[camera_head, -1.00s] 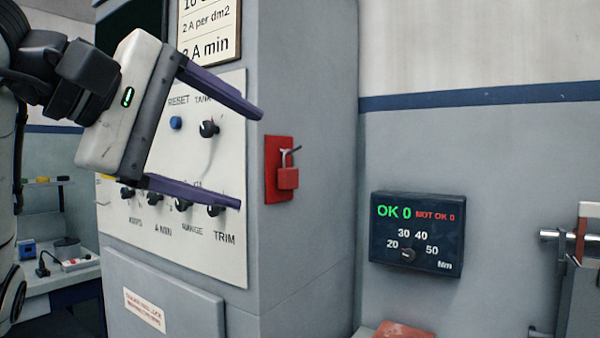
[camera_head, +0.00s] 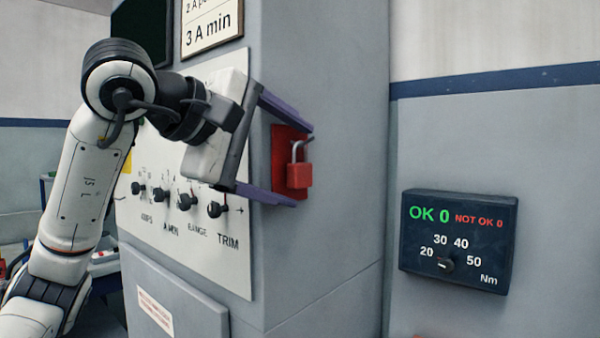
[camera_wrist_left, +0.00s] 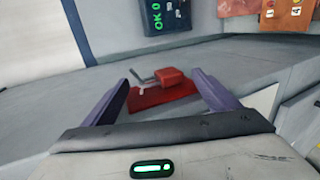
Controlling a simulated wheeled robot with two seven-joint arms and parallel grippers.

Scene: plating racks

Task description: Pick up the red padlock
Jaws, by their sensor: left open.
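The red padlock (camera_head: 299,174) hangs by its grey shackle on a red plate (camera_head: 281,140) on the side of the grey cabinet. My left gripper (camera_head: 303,166) is open, its two purple fingers reaching toward the plate, one above and one below the padlock's level. In the left wrist view the padlock (camera_wrist_left: 170,76) and plate (camera_wrist_left: 150,97) show between the open fingers (camera_wrist_left: 168,90), a little beyond the tips. Nothing is between the fingers' pads that I can see as gripped. My right gripper is not in view.
The grey cabinet carries a white panel (camera_head: 235,262) with several black knobs behind my left arm. A dark torque display box (camera_head: 459,242) is on the wall to the right. The wall between the cabinet and the box is clear.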

